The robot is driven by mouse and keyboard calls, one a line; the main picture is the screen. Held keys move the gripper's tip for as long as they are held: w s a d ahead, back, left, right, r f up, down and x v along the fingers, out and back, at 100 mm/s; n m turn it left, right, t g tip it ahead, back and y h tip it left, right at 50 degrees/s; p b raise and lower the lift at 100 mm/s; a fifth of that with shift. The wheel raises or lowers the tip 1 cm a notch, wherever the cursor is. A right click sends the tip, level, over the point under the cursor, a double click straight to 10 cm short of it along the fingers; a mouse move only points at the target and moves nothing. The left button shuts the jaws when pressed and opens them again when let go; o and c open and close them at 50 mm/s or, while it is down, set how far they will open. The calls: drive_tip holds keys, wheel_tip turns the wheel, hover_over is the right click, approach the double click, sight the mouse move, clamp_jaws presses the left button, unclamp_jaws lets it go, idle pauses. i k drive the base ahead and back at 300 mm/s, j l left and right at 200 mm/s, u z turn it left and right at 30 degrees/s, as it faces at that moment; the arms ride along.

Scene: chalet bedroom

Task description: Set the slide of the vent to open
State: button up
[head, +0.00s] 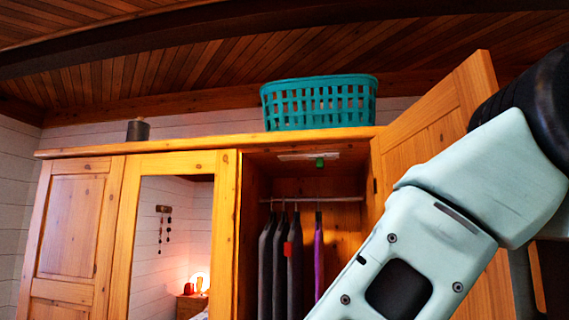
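A pale horizontal strip (296,157), which looks like the vent, sits high inside the open wardrobe section, just under its top. A small green piece (320,162), apparently the slide's knob, hangs from it right of the strip's middle. The strip is too small to tell whether the slide stands open or closed. My gripper is not in view. Only links of my arm show, across the right side of the picture, below and to the right of the vent.
Dark garments (294,262) and a purple one (318,258) hang from a rail (345,199) below the vent. The wardrobe door (425,125) stands open on the right. A teal basket (318,103) and a dark cylinder (138,131) stand on top. A mirror door (172,240) is left.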

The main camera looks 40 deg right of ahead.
sight(319, 159)
drive_tip(key=i+z, duration=0.1)
drive_tip(key=i, duration=0.8)
